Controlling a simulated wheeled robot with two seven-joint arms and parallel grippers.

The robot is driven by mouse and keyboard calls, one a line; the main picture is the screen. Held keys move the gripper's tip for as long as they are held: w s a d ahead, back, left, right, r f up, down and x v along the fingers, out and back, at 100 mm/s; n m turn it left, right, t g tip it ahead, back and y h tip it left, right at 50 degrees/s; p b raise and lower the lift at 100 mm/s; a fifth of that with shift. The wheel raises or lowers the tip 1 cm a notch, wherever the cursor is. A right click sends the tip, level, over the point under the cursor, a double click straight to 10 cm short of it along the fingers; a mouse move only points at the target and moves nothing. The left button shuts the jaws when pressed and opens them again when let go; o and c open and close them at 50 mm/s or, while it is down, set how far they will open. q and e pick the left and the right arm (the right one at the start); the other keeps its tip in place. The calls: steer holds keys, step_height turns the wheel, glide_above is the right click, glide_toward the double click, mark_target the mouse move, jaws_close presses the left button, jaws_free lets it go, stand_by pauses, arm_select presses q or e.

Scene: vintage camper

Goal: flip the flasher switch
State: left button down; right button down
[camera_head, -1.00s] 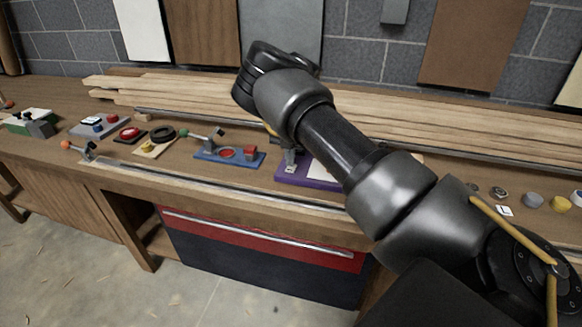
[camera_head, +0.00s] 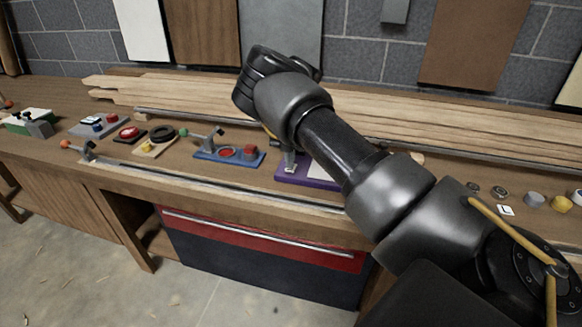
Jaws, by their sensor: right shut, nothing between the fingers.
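My right arm crosses the view from the lower right and bends down at the wrist over the bench. My right gripper (camera_head: 289,163) is mostly hidden behind the arm; a small grey part of it shows, shut and empty, low over a purple board (camera_head: 296,181). The board has a white panel, and much of it is hidden by my arm. I cannot make out which part is the flasher switch, or whether the gripper touches anything. My left gripper is not in view.
Several round knobs (camera_head: 533,199) stand at the right. Long planks (camera_head: 170,90) lie behind. A metal rail (camera_head: 200,180) runs along the front.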

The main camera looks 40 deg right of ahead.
steer(key=shift+f, duration=0.3)
steer(key=shift+r, duration=0.2)
steer(key=shift+r+p, duration=2.65)
steer(key=shift+r, duration=0.7)
